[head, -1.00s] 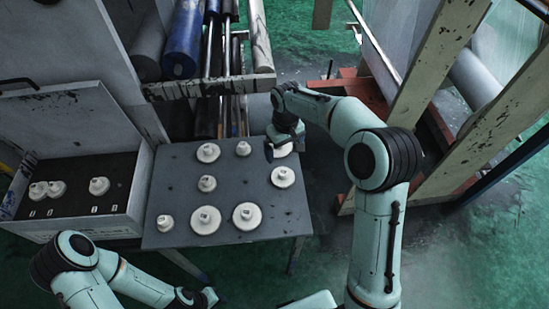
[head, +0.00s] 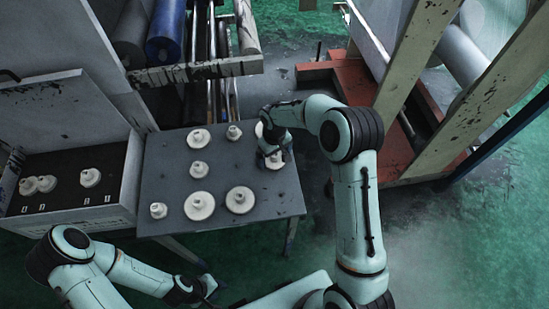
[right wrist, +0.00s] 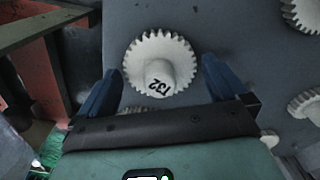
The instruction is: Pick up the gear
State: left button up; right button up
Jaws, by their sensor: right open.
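A white toothed gear (right wrist: 150,55) with a raised hub marked with black digits lies on the grey table in the right wrist view. My right gripper (right wrist: 160,85) is open, with its two blue fingers on either side of that gear and nothing between them held. A second gear (right wrist: 135,109) is mostly hidden behind the gripper body. In the head view, my right gripper (head: 273,148) is over the right side of the table, partly covering a gear (head: 275,163) there. My left gripper (head: 209,286) is low in front of the table; its jaws are too small to read.
Several other white gears, such as one (head: 199,205), stand on the grey table (head: 170,185). An open box (head: 115,211) at the left holds more gears. A roller rack (head: 190,72) stands behind, and a wooden frame (head: 440,110) at the right.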

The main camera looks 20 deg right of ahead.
jog(key=shift+f, duration=0.3)
jog(key=c, duration=1.1)
jog(key=shift+r, duration=0.15)
pick_arm(q)
jog(key=shift+w+r+p, duration=0.65)
jog(key=shift+w+r, duration=0.2)
jog(key=shift+r, duration=0.05)
pick_arm(e)
notch_tip(320, 180, up, 20)
jog(key=shift+f, duration=0.1)
